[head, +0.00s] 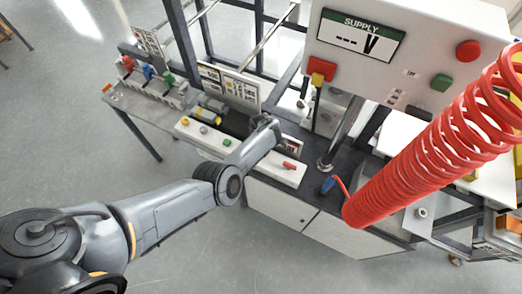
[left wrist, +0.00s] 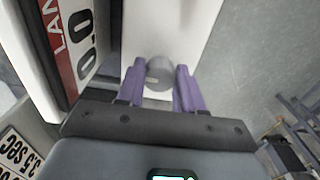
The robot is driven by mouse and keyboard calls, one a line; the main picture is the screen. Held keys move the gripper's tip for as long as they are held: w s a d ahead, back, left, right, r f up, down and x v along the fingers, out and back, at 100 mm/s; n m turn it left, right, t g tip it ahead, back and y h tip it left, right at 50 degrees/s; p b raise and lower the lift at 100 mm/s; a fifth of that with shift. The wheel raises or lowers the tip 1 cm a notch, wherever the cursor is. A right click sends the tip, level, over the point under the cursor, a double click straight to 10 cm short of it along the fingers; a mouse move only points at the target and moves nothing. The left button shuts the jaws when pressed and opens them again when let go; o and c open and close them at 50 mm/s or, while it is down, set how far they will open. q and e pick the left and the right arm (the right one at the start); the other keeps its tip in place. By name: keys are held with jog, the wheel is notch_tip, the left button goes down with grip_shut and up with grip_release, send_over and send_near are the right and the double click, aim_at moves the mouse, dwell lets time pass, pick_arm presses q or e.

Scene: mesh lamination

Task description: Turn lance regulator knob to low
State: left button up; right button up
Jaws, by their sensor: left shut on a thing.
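The lance regulator knob (left wrist: 160,70) is a grey round knob on a white panel, seen in the left wrist view. My left gripper (left wrist: 161,88) has its two purple fingers on either side of the knob and is shut on it. Beside it a display with a red band, partly reading "LAN" (left wrist: 60,32), shows "0.0". In the head view my left gripper (head: 268,126) is at the bench's control strip, and its wrist hides the knob. My right gripper is not in view.
A red coiled hose (head: 430,140) hangs across the right side. A white supply box (head: 400,62) with red and green buttons stands at the back. A red-handled switch (head: 289,165) is close by.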

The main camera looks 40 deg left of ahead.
pick_arm(q)
jog(key=o, duration=1)
jog(key=shift+o, duration=0.2)
notch_tip(320, 180, up, 11)
jog(key=p, duration=0.3)
jog(key=shift+p, duration=0.3)
jog(key=shift+f, duration=0.1)
